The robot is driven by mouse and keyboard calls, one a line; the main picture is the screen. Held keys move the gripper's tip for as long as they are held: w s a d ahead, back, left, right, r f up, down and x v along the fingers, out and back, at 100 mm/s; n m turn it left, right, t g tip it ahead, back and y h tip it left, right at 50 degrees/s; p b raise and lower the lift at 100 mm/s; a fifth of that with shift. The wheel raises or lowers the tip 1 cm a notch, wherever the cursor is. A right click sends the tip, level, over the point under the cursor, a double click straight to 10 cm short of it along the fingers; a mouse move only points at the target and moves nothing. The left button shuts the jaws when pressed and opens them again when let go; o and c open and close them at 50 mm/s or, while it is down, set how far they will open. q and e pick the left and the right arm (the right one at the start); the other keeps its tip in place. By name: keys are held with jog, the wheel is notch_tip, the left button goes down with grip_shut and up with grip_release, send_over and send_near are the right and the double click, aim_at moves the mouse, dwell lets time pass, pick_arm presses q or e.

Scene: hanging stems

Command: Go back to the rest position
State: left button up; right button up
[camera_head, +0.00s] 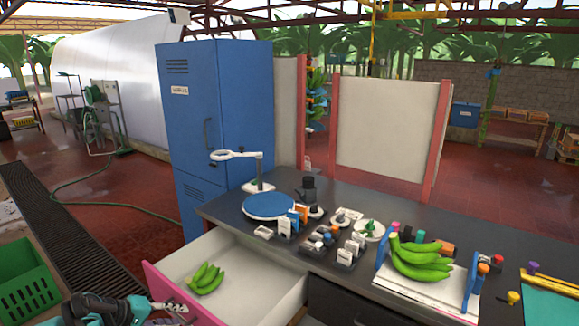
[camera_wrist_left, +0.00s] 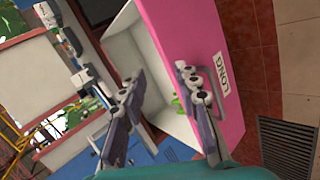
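My left gripper (camera_head: 172,308) is at the bottom left of the head view, in front of the pulled-out drawer (camera_head: 280,293). In the left wrist view its two fingers (camera_wrist_left: 160,74) stand apart with nothing held between them. The drawer's pink front (camera_wrist_left: 196,30), labelled LONG, lies just beyond the fingers, the right finger overlapping it in the picture; I cannot tell if they touch. A small bunch of green bananas (camera_head: 205,278) lies in the drawer and is mostly hidden in the wrist view. My right gripper is not in view.
The dark worktop (camera_head: 480,225) holds a blue round plate (camera_head: 269,206), a ring lamp (camera_head: 236,155), several small items and a larger banana bunch (camera_head: 420,262) on a rack. A blue cabinet (camera_head: 225,110) stands behind. A green crate (camera_head: 25,282) is at the far left.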

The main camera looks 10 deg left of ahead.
pick_arm(q)
jog(key=d+r+m+g, duration=0.1)
jog(key=d+r+m, duration=0.15)
jog(key=d, duration=0.75)
jog(key=s+d+r+m+y, duration=0.2)
jog(key=s+d+m+y, duration=0.3)
jog(key=s+d, duration=1)
jog(key=d+m, duration=0.3)
jog(key=shift+d+r, duration=0.2)
jog(key=shift+r, duration=0.2)
